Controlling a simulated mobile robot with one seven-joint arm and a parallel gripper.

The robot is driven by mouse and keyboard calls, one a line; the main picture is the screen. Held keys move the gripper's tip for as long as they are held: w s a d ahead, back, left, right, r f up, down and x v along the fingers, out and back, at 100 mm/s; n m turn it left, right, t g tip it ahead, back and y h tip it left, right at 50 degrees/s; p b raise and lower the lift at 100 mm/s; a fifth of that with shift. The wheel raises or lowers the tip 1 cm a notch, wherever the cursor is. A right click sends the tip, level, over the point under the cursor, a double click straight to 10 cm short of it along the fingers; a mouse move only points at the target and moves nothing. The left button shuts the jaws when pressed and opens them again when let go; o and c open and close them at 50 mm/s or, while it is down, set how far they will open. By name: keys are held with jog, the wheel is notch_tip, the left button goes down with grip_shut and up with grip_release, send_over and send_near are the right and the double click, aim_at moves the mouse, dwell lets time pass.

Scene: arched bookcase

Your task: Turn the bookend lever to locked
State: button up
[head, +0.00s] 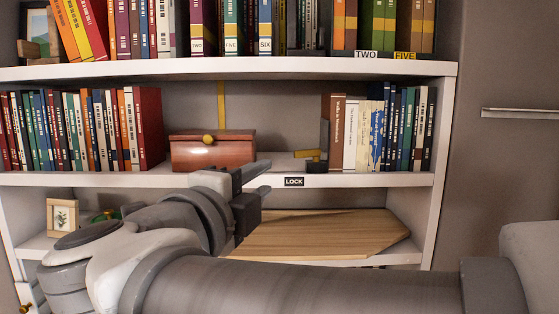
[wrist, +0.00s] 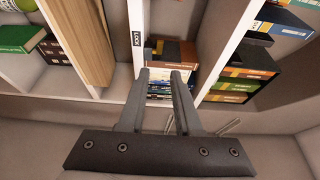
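The bookend lever (head: 307,154) is a small brass bar on a black base, on the middle shelf beside the upright books. A LOCK label (head: 294,181) is on the shelf edge just below it. Whether the lever is at locked is unclear. My gripper (head: 264,177) is open and empty, in front of the shelf edge and left of the lever, apart from it. In the wrist view, my open fingers (wrist: 162,73) point toward the shelf with books beyond, and the LOCK label (wrist: 138,43) is just left of them. The lever is hard to make out there.
A reddish-brown box (head: 213,154) with a brass knob stands left of the lever. Upright books (head: 390,130) stand close on its right. A wooden board (head: 318,235) lies on the lower shelf. A metal rail (head: 520,113) is on the right wall.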

aim_at(299, 154)
jog(key=p+x, duration=0.2)
jog(key=x, duration=1.5)
jog(key=shift+p, duration=0.35)
grip_shut()
